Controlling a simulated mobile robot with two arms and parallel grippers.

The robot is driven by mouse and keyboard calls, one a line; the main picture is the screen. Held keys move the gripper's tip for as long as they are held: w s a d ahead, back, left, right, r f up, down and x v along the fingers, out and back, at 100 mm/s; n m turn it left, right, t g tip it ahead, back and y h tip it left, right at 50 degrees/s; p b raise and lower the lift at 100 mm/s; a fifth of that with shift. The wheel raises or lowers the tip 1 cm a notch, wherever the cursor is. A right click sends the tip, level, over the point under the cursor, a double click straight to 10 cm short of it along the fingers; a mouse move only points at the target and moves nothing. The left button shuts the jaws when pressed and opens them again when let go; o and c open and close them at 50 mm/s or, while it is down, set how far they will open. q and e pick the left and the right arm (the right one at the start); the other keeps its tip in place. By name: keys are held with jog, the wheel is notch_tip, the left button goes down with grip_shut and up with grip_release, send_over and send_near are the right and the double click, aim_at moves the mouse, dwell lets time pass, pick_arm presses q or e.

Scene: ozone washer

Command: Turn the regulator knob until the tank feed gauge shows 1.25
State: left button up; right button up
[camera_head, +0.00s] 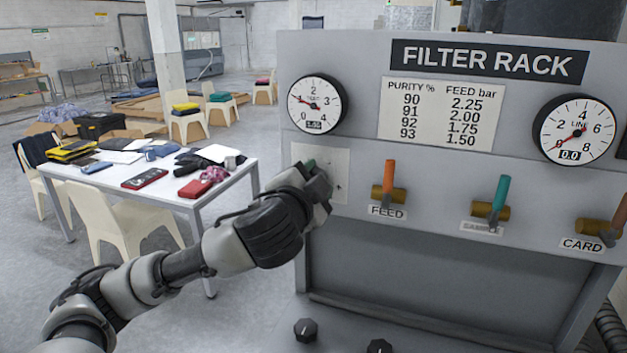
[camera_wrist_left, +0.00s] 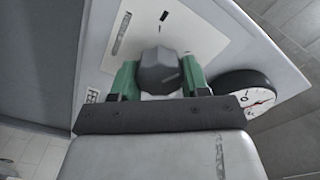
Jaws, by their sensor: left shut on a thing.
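The regulator knob (camera_wrist_left: 160,70), dark grey and faceted, sits between the green fingers of my left gripper (camera_wrist_left: 159,80) in the left wrist view. The fingers are shut on its two sides. In the head view my left gripper (camera_head: 313,170) is at the pale plate (camera_head: 340,163) on the panel, and the hand hides the knob. The left round gauge (camera_head: 315,105) is above the hand. Its red needle points to the upper left, near 1; its small digital readout is too small to read surely. This gauge partly shows in the left wrist view (camera_wrist_left: 245,96). My right gripper is not in view.
The FILTER RACK panel carries a purity chart (camera_head: 442,112), a LINE gauge (camera_head: 574,130) reading 0.0, and an orange FEED lever (camera_head: 389,176). A teal lever (camera_head: 500,195) and a CARD lever (camera_head: 615,220) stand to the right. A cluttered white table (camera_head: 225,180) is at left.

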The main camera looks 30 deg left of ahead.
pick_arm(q)
jog(key=o, duration=0.9)
jog(key=shift+s, duration=0.1)
jog(key=b+v, duration=1)
jog(key=b, duration=0.2)
jog(key=shift+s+b, duration=0.35)
jog(key=shift+b, duration=0.05)
